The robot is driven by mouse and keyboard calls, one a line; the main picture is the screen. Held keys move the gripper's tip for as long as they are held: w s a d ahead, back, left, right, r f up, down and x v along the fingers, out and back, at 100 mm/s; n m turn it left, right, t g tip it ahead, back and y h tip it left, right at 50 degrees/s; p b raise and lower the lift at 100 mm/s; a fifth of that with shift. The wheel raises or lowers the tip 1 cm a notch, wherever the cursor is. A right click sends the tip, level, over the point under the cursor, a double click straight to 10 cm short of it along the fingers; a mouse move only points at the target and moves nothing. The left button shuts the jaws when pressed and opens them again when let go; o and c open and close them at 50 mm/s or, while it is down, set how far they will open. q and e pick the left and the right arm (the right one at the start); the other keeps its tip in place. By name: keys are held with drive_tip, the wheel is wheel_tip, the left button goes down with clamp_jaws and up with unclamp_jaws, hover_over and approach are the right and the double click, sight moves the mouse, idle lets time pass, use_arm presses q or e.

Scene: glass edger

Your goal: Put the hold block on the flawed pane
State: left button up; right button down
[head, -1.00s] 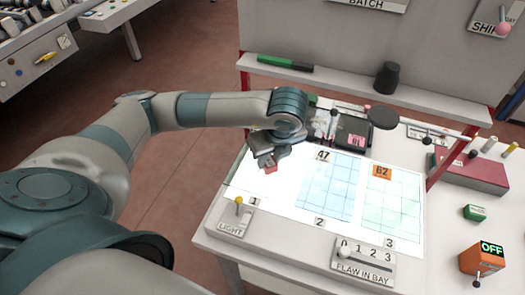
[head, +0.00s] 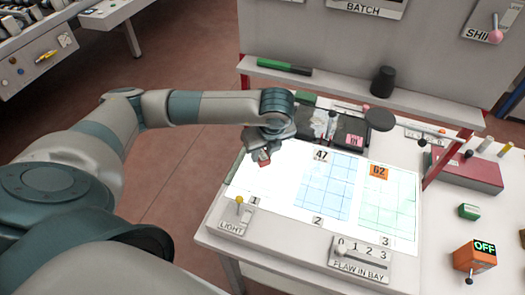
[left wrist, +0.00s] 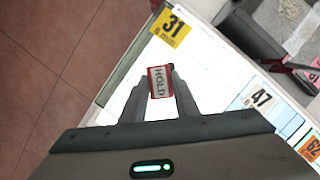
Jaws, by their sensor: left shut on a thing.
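The hold block (left wrist: 160,81) is a small red block with a pale "HOLD" face, seen between my left fingers in the left wrist view. My left gripper (head: 264,158) is shut on it, over the bay 1 side of the lit table (head: 240,185). A pane with a yellow 31 tag (left wrist: 171,27) lies under the gripper in the left wrist view. The blue-gridded pane tagged 47 (head: 325,185) lies in bay 2, and the green-gridded pane with the orange 62 tag (head: 387,203) in bay 3. I cannot tell whether the block touches a pane. My right gripper is not in view.
A flaw-in-bay selector (head: 360,259) and a light switch (head: 238,212) stand along the front edge. A dark tray (head: 345,130) lies behind the panes. An orange box reading OFF (head: 474,257) stands at the right.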

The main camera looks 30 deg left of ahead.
use_arm(q)
drive_tip(key=shift+f, duration=0.1)
drive_tip(key=o, duration=1)
